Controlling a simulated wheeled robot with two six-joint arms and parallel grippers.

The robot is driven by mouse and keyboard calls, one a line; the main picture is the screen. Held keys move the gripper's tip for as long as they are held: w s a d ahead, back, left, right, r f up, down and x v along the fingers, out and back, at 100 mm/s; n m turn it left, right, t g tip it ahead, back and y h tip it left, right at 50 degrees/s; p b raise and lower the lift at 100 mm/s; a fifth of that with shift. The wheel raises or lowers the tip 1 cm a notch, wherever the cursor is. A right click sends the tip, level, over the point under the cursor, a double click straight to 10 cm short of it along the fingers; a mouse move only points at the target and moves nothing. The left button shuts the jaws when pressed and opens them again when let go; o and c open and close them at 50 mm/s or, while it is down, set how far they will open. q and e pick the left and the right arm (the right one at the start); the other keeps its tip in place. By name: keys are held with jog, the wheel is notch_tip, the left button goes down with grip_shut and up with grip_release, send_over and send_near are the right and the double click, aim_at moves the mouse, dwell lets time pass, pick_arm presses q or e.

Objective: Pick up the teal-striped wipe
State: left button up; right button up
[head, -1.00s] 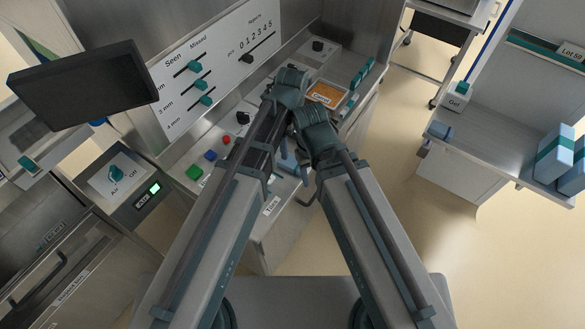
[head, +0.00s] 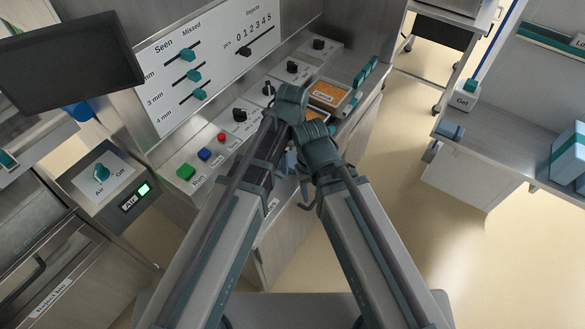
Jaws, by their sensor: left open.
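I cannot make out a teal stripe on any wipe. A small folded blue cloth-like item (head: 452,131) lies on the left end of the right bench; it is too small to tell more. My left gripper (head: 290,160) is partly hidden between my two wrists, over the front of the control console, far from that item. It is open, and I see nothing clearly held. My right wrist is folded in close beside it, and its fingers are mostly hidden, so I cannot tell their state.
The right bench (head: 485,148) carries a gel dispenser (head: 466,95) and a blue box with a teal band (head: 570,158). The console (head: 222,150) with knobs and buttons and an orange-topped box (head: 328,95) lies beyond my arms. Clear floor (head: 400,240) lies between console and bench.

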aim_at(293, 161)
pick_arm(q)
jog(key=shift+f, duration=0.5)
jog(key=shift+r, duration=0.15)
jog(key=shift+c, duration=0.3)
pick_arm(e)
jog(key=shift+f, duration=0.35)
pick_arm(q)
jog(key=c, duration=1.3)
jog(key=shift+c, duration=0.2)
pick_arm(e)
jog(key=shift+r, duration=0.1)
pick_arm(q)
notch_tip(293, 161, up, 10)
jog(key=p, duration=1)
pick_arm(e)
notch_tip(293, 161, up, 10)
